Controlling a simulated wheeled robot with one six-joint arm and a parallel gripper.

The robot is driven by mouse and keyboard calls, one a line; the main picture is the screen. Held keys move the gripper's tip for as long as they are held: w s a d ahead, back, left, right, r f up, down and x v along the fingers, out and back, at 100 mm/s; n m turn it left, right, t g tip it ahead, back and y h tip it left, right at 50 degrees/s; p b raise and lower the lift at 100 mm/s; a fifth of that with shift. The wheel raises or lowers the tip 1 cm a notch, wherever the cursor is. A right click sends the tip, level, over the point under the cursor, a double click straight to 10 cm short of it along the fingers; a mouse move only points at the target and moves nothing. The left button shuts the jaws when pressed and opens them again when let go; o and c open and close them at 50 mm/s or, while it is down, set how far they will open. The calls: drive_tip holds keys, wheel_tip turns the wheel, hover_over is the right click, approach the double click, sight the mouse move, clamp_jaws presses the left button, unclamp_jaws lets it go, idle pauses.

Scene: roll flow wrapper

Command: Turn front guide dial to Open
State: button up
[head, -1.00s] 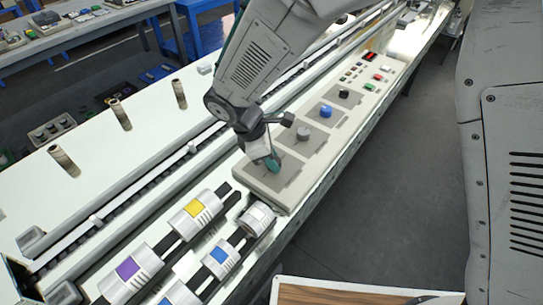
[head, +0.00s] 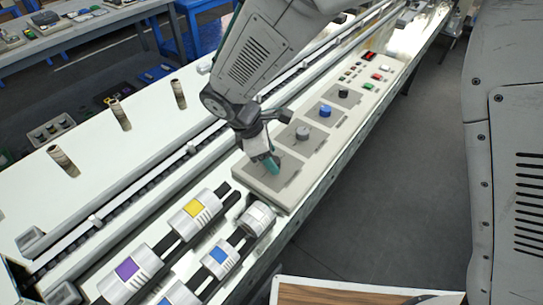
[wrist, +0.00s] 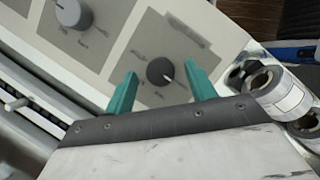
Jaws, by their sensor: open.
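The near dial is a round black knob (wrist: 160,72) with a white pointer mark, on a grey plate in the wrist view. My gripper (wrist: 163,82) is open, with one teal finger on each side of this knob in the picture. I cannot tell whether the fingers touch it. In the head view my gripper (head: 270,165) is over the nearest plate of the control panel (head: 250,181) and hides the knob there. The lettering around the knob is too small to read.
A grey dial (head: 303,133), a blue dial (head: 325,110) and a black dial (head: 343,92) run along the panel beyond my gripper. White rollers with coloured labels, such as the yellow one (head: 193,210), lie close by at the near end. Open floor (head: 385,185) is at the right.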

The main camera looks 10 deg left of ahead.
drive_tip(key=v, duration=0.6)
drive_tip(key=shift+r, duration=0.4)
drive_tip(key=shift+a, duration=0.15)
drive_tip(key=s+d+r+m+y, duration=0.1)
drive_tip(key=s+d+r+m, duration=0.4)
drive_tip(key=d, duration=0.7)
drive_tip(key=s+d+r+m+y, duration=0.2)
drive_tip(key=s+d+r+m, duration=0.2)
drive_tip(key=d+m, duration=0.5)
drive_tip(key=s+d+r+m+y, duration=0.1)
drive_tip(key=s+d+r+m, duration=0.4)
drive_tip(key=d, duration=0.9)
drive_tip(key=s+m, duration=0.2)
drive_tip(key=s, duration=0.1)
drive_tip(key=shift+s+d+r, duration=0.25)
drive_tip(key=shift+d+r, duration=0.1)
